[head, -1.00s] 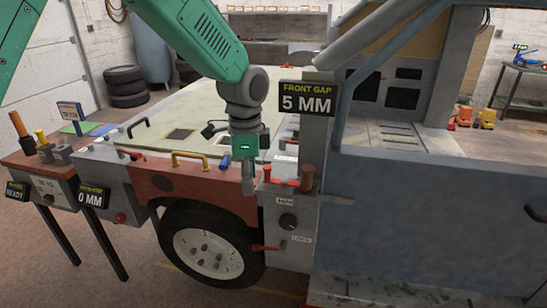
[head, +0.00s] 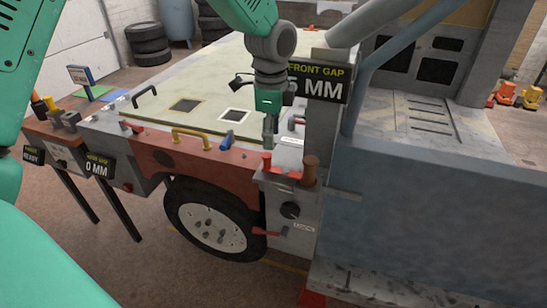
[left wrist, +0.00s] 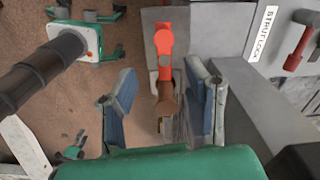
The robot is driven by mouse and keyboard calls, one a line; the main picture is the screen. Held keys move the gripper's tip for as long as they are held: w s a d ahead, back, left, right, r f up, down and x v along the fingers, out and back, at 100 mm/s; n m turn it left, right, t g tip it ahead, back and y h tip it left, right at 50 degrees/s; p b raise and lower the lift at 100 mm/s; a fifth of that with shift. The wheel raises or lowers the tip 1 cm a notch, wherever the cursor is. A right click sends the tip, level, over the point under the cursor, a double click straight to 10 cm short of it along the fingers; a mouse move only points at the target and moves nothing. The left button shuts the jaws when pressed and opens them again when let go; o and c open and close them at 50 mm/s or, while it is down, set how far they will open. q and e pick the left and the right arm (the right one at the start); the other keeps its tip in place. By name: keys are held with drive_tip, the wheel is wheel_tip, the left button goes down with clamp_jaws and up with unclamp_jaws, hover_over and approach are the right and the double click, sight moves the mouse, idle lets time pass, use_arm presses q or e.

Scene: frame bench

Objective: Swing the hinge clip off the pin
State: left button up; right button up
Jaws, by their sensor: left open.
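A small red piece, which looks like the hinge clip (head: 267,162), stands at the fender's right end in the head view. In the left wrist view the red clip (left wrist: 165,45) has a rounded end, with a brown part (left wrist: 167,98) below it. I cannot tell which part is the pin. My left gripper (head: 269,140) points down just above and behind the clip in the head view. Its open fingers (left wrist: 164,105) stand either side of the brown part in the wrist view, with gaps on both sides. My right gripper is not in view.
A brown knob (head: 310,170) stands right of the clip, close to the grey post under the FRONT GAP sign (head: 318,82). A yellow handle (head: 191,138) and a blue-ended piece (head: 227,140) are on the fender to the left. A red lever (head: 268,232) is below.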

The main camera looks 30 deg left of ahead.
sight(267, 155)
use_arm(q)
drive_tip(key=a+f, duration=0.1)
drive_tip(key=f, duration=0.1)
drive_tip(key=a+f, duration=0.1)
drive_tip(key=f, duration=0.2)
drive_tip(key=a+f, duration=0.1)
drive_tip(key=f, duration=0.2)
drive_tip(key=shift+w+f+p, duration=0.1)
drive_tip(key=shift+w+p, duration=0.05)
drive_tip(key=shift+p, duration=0.15)
drive_tip(key=shift+d+f, duration=0.15)
drive_tip(key=shift+f, duration=0.05)
drive_tip(key=shift+d, duration=1.1)
drive_tip(key=shift+c, duration=0.5)
drive_tip(key=shift+d+r, duration=0.1)
drive_tip(key=c, duration=0.6)
drive_tip(key=shift+a, duration=0.2)
clamp_jaws()
drive_tip(key=shift+a, duration=0.5)
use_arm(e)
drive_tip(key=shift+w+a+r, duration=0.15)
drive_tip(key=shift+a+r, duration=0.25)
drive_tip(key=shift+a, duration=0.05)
